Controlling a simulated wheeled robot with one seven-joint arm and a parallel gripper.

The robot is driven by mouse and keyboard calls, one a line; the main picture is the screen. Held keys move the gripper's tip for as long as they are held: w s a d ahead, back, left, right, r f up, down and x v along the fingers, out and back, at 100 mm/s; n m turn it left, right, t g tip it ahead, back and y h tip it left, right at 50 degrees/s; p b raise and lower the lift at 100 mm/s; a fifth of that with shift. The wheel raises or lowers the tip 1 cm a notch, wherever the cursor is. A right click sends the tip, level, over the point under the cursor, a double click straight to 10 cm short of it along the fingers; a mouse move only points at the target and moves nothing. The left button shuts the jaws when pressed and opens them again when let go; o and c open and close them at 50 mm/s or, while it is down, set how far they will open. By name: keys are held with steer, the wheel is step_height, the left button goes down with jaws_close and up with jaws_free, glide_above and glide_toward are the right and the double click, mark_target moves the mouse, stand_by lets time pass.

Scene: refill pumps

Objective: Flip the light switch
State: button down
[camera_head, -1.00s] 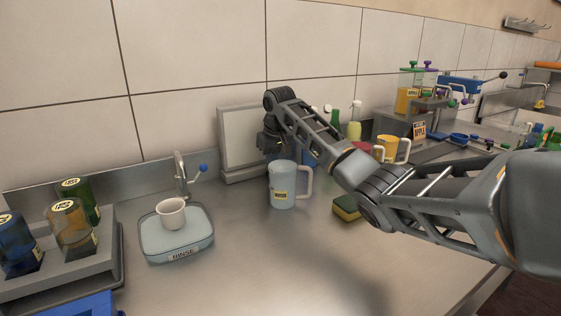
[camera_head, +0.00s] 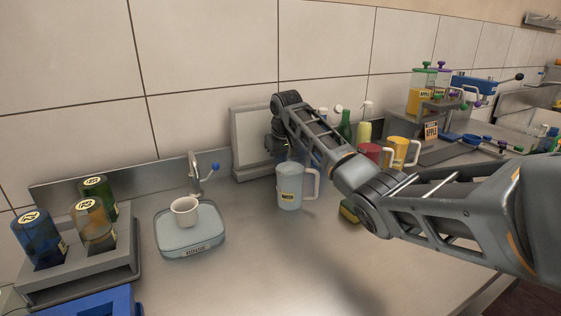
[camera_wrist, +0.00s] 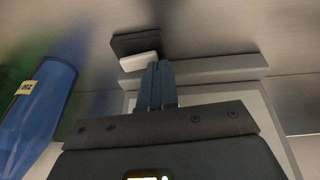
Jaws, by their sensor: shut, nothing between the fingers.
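My gripper (camera_wrist: 158,84) shows in the wrist view with its two blue-grey fingers together and empty. Just beyond the fingertips is a small dark block with a white part (camera_wrist: 141,61); I cannot tell whether it is the light switch or whether the fingers touch it. A pale framed panel (camera_head: 250,137) stands against the tiled wall in the head view, with my wrist in front of its right side. Its frame (camera_wrist: 222,69) passes behind the fingers in the wrist view. No light switch is clearly recognisable in the head view.
A pale blue pitcher (camera_head: 290,190) stands below my wrist, with a sponge (camera_head: 348,211) to its right. A white cup (camera_head: 185,209) sits on the rinse plate (camera_head: 186,242). Several bottles stand in a rack at left. A blue object (camera_wrist: 38,110) is left of the gripper.

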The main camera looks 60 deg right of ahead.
steer(key=shift+s+d+f+p, duration=0.25)
steer(key=shift+s+f+p, duration=0.15)
steer(key=shift+f, duration=0.2)
steer(key=shift+r+p, duration=0.3)
steer(key=shift+r, duration=0.1)
steer(key=r+p, duration=0.2)
steer(key=r, duration=0.1)
steer(key=r+p, duration=0.1)
steer(key=r, duration=0.1)
steer(key=shift+w+a+p, duration=0.35)
steer(key=shift+w+a, duration=0.05)
steer(key=a+b+v, duration=0.1)
steer(key=v, duration=0.8)
steer(key=shift+w+a, duration=0.2)
steer(key=shift+w, duration=0.2)
